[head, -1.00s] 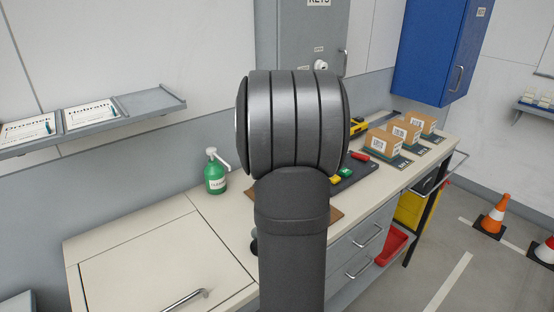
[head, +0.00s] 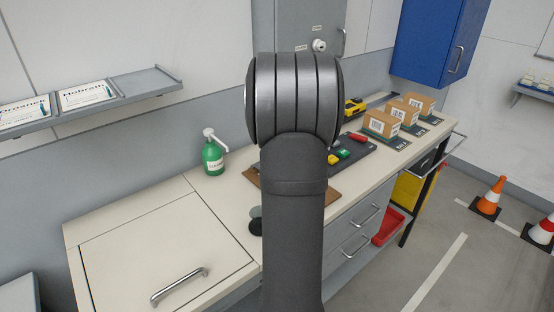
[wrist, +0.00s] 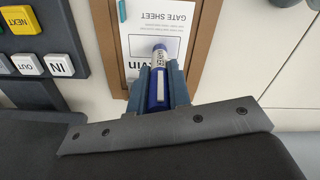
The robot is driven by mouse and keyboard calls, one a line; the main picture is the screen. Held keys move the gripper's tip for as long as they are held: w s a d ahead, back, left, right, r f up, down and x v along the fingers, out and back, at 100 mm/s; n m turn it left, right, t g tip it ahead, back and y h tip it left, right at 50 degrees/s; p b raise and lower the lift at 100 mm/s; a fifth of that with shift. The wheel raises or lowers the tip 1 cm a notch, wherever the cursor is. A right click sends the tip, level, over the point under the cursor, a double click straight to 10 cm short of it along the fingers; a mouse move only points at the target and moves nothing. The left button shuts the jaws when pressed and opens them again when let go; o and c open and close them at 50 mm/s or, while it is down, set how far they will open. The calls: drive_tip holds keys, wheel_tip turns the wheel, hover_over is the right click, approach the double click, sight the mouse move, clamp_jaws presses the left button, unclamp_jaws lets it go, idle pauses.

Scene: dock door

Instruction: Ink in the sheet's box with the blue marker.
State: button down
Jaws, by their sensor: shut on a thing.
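In the wrist view my gripper (wrist: 160,84) is shut on the blue marker (wrist: 158,86), which lies lengthwise between the fingers. The marker's far end points over the gate sheet (wrist: 140,12), a white page with a printed heading on a brown clipboard (wrist: 207,22). A box outline and part of a printed word show beside the marker. The marker and fingers hide much of the box, and I cannot tell whether the tip touches the paper. In the head view my arm hides the gripper and most of the clipboard (head: 333,198).
A dark panel with NEXT, IN and OUT buttons (wrist: 58,65) is left of the clipboard in the wrist view. In the head view a green pump bottle (head: 213,157) stands left of my arm. Boxes (head: 382,124) stand farther right. The left counter is clear.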

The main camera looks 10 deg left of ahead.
drive_tip(key=shift+w+d, duration=1.85)
drive_tip(key=shift+s+a, duration=3.05)
drive_tip(key=shift+s, duration=0.05)
wheel_tip(320, 180, up, 8)
